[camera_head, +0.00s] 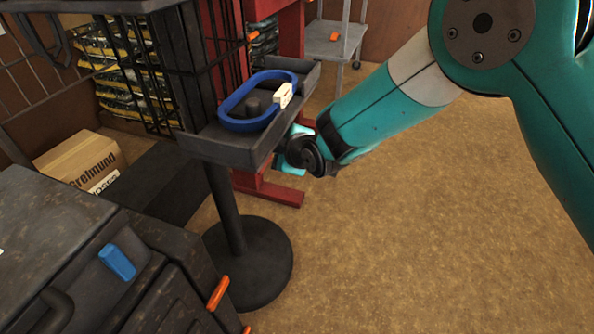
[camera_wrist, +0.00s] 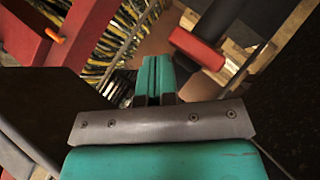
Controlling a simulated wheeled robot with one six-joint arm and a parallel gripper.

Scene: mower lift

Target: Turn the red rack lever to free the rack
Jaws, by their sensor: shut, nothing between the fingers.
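My gripper (camera_wrist: 155,74) shows in the wrist view with its two teal fingers together and nothing between them. In the wrist view a short red bar (camera_wrist: 198,47) lies just beyond the fingertips, to the right, apart from them in the picture. I cannot tell whether this bar is the red rack lever or part of the red frame. In the head view my gripper is low beside the dark tray, which partly hides it. The red frame (camera_head: 268,190) stands behind the tray. No lever can be made out clearly there.
The dark tray (camera_head: 228,152) on a round-based stand (camera_head: 258,275) holds a blue loop (camera_head: 232,122) with a white tag. Black wire racking (camera_head: 190,75) rises beside it. A dark cabinet (camera_head: 60,225) is at lower left, a cardboard box (camera_head: 80,165) behind. Floor at right is clear.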

